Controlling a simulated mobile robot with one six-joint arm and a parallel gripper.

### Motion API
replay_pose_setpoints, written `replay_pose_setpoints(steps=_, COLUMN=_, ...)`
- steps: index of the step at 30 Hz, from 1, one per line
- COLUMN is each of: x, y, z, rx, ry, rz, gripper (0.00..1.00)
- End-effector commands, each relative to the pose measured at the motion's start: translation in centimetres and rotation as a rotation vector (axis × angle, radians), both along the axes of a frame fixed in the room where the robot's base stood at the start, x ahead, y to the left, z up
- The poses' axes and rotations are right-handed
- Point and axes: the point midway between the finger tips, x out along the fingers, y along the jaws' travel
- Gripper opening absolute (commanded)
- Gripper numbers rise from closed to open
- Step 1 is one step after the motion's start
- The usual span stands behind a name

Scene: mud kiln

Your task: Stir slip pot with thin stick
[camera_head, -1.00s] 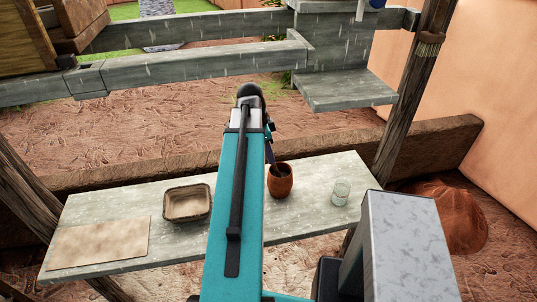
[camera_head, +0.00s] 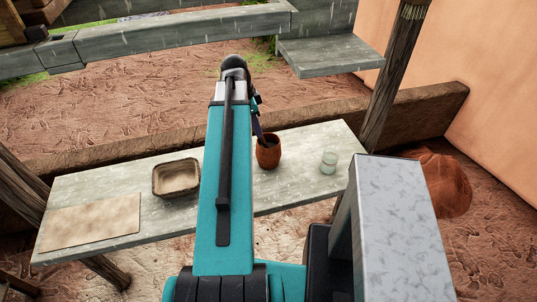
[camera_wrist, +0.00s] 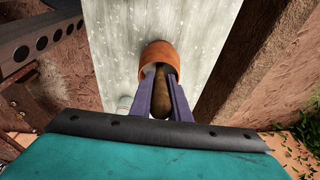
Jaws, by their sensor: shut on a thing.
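The slip pot (camera_head: 268,156) is an orange-brown clay pot standing upright on the grey table. It also shows in the wrist view (camera_wrist: 156,50), just beyond my fingertips. My gripper (camera_wrist: 161,76) is shut on a brown, rounded stick (camera_wrist: 160,98), seen between its two dark purple fingers. The stick's far end is hidden, so I cannot tell how deep it reaches into the pot. In the head view my gripper (camera_head: 258,127) is a small dark shape at the pot's upper left rim, partly hidden by my teal arm.
On the grey table (camera_head: 300,190) a glass jar (camera_head: 329,162) stands right of the pot. A shallow brown tray (camera_head: 177,179) and a flat tan board (camera_head: 90,221) lie to the left. A wooden post (camera_head: 395,75) rises at the table's right end.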

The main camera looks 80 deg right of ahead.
Motion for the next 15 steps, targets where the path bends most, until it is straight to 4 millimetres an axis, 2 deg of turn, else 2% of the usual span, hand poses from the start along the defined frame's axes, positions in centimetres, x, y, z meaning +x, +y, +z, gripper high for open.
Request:
replay_pose_setpoints(steps=9, x=-0.01, y=0.0, z=-0.07, rx=0.0, ry=0.0, rz=0.0, gripper=0.0)
replay_pose_setpoints(steps=10, x=-0.01, y=0.0, z=-0.07, rx=0.0, ry=0.0, rz=0.0, gripper=0.19)
replay_pose_setpoints(steps=13, x=0.0, y=0.0, z=-0.07, rx=0.0, ry=0.0, rz=0.0, gripper=0.36)
replay_pose_setpoints(steps=15, x=0.0, y=0.0, z=-0.07, rx=0.0, ry=0.0, rz=0.0, gripper=0.38)
